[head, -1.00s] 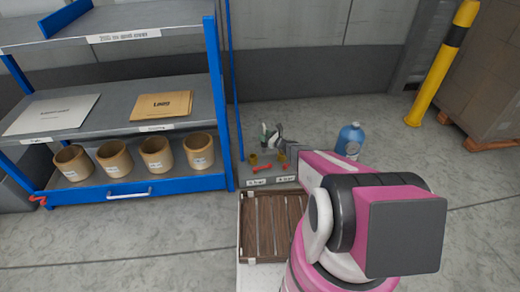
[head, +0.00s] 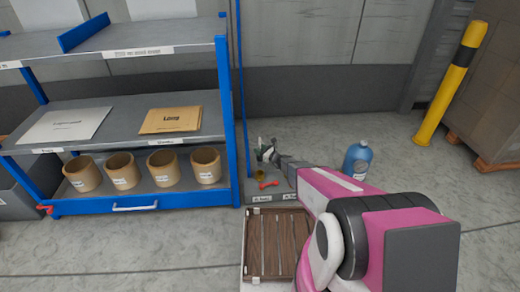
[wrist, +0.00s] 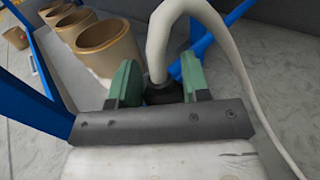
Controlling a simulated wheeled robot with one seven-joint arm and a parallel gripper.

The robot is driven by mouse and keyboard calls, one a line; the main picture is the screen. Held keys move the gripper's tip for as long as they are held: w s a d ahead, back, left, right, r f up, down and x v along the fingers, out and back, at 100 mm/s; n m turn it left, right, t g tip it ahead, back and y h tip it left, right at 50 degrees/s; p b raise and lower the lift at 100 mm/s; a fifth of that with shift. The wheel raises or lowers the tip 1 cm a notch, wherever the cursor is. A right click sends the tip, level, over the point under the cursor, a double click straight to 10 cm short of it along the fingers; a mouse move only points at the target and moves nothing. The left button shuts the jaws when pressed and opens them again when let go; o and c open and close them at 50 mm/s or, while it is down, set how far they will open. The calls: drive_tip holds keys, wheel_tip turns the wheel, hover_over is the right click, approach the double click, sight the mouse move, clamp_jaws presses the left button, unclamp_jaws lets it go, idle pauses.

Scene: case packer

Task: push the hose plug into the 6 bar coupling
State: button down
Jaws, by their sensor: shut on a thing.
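My gripper (wrist: 160,85) has green fingers, which are shut on the hose plug (wrist: 160,93), a dark collar at the end of a pale hose (wrist: 180,12). The hose arches up over the fingers and hangs down to the right. In the head view my gripper (head: 267,151) is small, above the grey coupling block at the right end of the shelf. One brass coupling (head: 264,172) shows there, with a red lever (head: 268,184) beside it. My arm hides the block's right part. The block's labels are too small to read surely. The plug's tip is hidden and no coupling shows in the wrist view.
A blue-framed shelf (head: 231,110) with several tan pots (head: 122,170) stands left of the block. A slatted wooden case (head: 270,245) lies in front. A blue bottle (head: 357,160) and a yellow post (head: 452,80) stand to the right.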

sight(260, 162)
drive_tip(key=shift+f, duration=5.25)
drive_tip(key=c, duration=0.5)
unclamp_jaws()
